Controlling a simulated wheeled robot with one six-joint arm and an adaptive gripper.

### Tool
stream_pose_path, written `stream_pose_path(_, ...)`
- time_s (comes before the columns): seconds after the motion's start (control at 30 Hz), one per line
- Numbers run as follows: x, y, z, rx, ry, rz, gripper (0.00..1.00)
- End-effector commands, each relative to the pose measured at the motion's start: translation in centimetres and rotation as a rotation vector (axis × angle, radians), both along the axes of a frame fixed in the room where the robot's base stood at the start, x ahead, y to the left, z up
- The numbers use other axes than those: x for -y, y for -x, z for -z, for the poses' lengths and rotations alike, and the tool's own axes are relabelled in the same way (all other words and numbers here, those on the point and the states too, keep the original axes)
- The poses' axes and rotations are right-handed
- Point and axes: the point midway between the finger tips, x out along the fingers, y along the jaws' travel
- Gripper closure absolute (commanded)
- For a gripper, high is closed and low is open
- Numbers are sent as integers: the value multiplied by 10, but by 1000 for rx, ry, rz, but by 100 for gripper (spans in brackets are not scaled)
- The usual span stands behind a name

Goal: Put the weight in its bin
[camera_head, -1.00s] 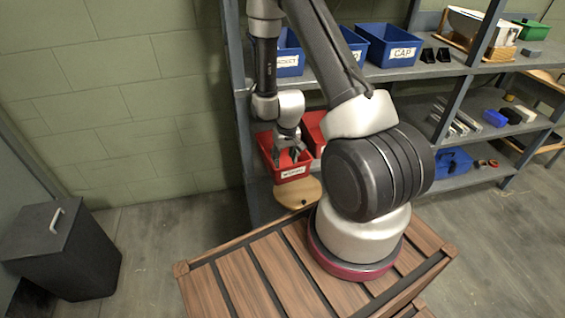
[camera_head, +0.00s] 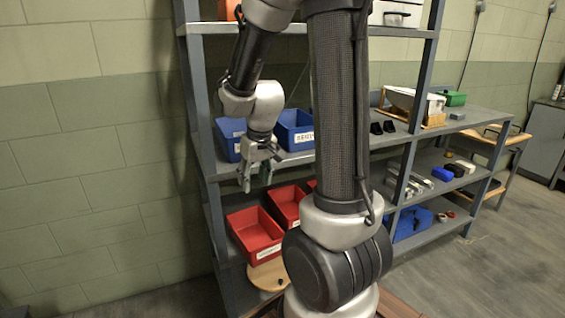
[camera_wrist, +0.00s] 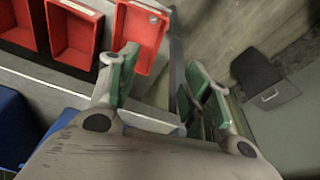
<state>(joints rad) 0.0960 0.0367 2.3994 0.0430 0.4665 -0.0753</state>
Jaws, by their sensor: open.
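My gripper (camera_head: 258,182) is open and empty in front of the shelf, above the front of the left red bin (camera_head: 255,234). I cannot pick out the weight in any view.
More red bins (camera_head: 288,203) stand beside it. Blue bins (camera_head: 296,129) are on the shelf above. A blue container (camera_head: 408,224), a blue block (camera_head: 442,174) and other small items lie to the right. A round wooden top (camera_head: 268,275) stands below the left bin.

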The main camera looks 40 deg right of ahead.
Motion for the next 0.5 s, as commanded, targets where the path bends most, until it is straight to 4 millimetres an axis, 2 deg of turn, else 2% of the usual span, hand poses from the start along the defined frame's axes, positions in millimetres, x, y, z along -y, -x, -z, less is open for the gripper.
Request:
stream_pose_path(0.03,-6,14,-27,28,2,-10,51)
stream_pose_path(0.2,-21,75,-93,76,5,-32,51)
stream_pose_path(0.33,-28,122,-122,107,7,-43,51)
stream_pose_path(0.5,-31,164,-138,129,11,-50,51)
